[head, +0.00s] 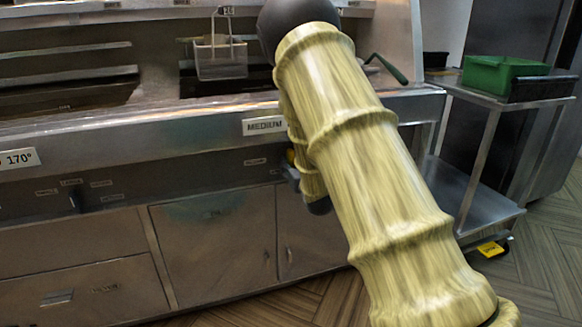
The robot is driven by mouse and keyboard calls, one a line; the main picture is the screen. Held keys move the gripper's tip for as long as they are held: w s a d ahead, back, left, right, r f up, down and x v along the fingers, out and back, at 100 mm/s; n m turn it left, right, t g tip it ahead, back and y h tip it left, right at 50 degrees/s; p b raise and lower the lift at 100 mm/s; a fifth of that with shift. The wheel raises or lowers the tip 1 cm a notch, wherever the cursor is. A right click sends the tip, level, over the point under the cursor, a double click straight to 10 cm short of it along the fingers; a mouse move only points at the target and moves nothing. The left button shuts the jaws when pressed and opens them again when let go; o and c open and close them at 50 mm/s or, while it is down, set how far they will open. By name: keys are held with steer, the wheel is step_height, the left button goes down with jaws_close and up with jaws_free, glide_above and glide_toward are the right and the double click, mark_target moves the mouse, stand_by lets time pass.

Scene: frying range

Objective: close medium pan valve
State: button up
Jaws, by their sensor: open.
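The label reading MEDIUM (265,125) is on the front edge of the frying range, left of my sleeved arm. The medium pan valve cannot be made out; my arm covers the panel just right of and below this label. My gripper (290,172) shows only as a small dark part at the left edge of my arm, close to the range's lower front panel. It is open, but its fingers are mostly hidden. Whether it touches anything cannot be told.
A fry basket (221,57) hangs above the range top. A dark valve handle (74,199) is on the lower panel at left, below a 170° label (18,159). Cabinet doors (215,245) are below. A steel cart (480,205) with a green bin (503,75) stands at right.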

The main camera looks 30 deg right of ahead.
steer(key=shift+w, duration=0.15)
jaws_close()
steer(key=shift+a, duration=0.1)
